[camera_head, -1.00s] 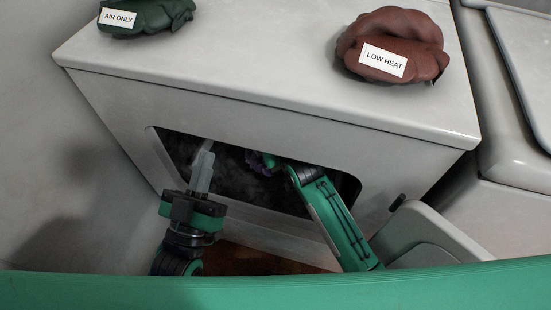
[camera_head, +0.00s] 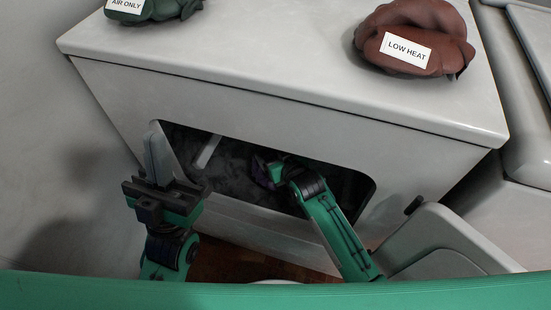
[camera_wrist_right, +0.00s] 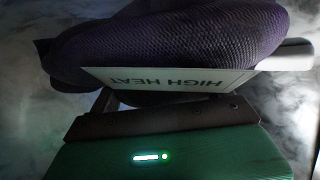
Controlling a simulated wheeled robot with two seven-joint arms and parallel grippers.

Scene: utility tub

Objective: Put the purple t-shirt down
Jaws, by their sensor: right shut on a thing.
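The purple t-shirt (camera_head: 259,174) is a dark bundle inside the opening of a white dryer-like box (camera_head: 290,100). In the right wrist view it is a knitted purple bundle (camera_wrist_right: 170,40) with a white tag reading HIGH HEAT (camera_wrist_right: 170,80), seen upside down. My right gripper (camera_head: 268,170) reaches into the opening and is shut on the t-shirt; a pale finger shows beside the cloth in the wrist view, and the cloth hides most of the grip. My left gripper (camera_head: 157,157) points up before the opening's left edge, with nothing visible in it; its finger gap is unclear.
A green bundle tagged AIR ONLY (camera_head: 160,8) and a brown-red bundle tagged LOW HEAT (camera_head: 415,40) lie on the box top. An open door panel (camera_head: 450,245) stands at lower right. The opening's rim surrounds my right arm. Haze fills the dark interior.

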